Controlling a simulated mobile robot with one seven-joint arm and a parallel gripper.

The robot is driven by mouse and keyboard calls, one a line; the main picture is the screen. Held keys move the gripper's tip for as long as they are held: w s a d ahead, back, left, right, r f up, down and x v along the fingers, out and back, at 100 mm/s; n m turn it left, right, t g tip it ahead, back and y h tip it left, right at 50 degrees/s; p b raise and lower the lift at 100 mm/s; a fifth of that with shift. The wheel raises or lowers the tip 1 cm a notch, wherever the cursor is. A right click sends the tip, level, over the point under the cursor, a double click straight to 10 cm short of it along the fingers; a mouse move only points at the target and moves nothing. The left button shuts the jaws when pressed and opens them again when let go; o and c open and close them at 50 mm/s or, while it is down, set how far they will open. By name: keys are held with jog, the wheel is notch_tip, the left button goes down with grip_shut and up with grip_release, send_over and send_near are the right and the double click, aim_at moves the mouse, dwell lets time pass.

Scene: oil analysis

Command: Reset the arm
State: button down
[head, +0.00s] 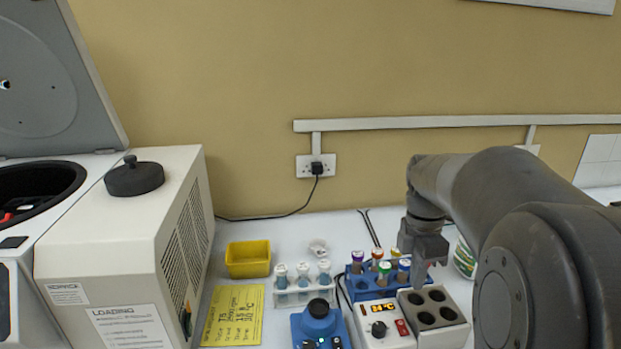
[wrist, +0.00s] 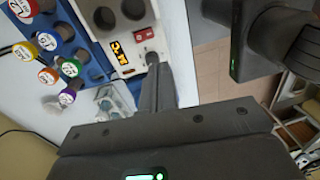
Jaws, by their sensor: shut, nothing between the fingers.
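My gripper (head: 428,262) hangs at the end of my dark grey arm, above the right end of the blue tube rack and the back of the heating block. It is shut with nothing in it. In the wrist view my gripper (wrist: 168,105) points up across the picture beside the heater's display. The heating block (head: 433,306) has several round holes and shows in part in the wrist view (wrist: 102,18). My arm covers the right part of the bench in the head view.
The blue rack (head: 352,284) holds several colour-capped tubes. A clear rack (head: 300,296), yellow tray (head: 248,259), blue mixer (head: 318,320) and yellow note (head: 233,316) lie left. A centrifuge (head: 120,225) with raised lid stands far left. A jar (head: 463,260) is partly behind my arm.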

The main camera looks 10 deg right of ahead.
jog(key=s+a+r+m+t, duration=0.1)
jog(key=s+a+m+t, duration=0.6)
jog(key=s+a+m, duration=0.6)
jog(key=m, duration=0.4)
jog(key=shift+s+m, duration=0.15)
jog(key=shift+m, duration=0.25)
jog(key=c, duration=2.1)
grip_release()
jog(key=shift+a, duration=0.1)
jog(key=shift+c, duration=0.2)
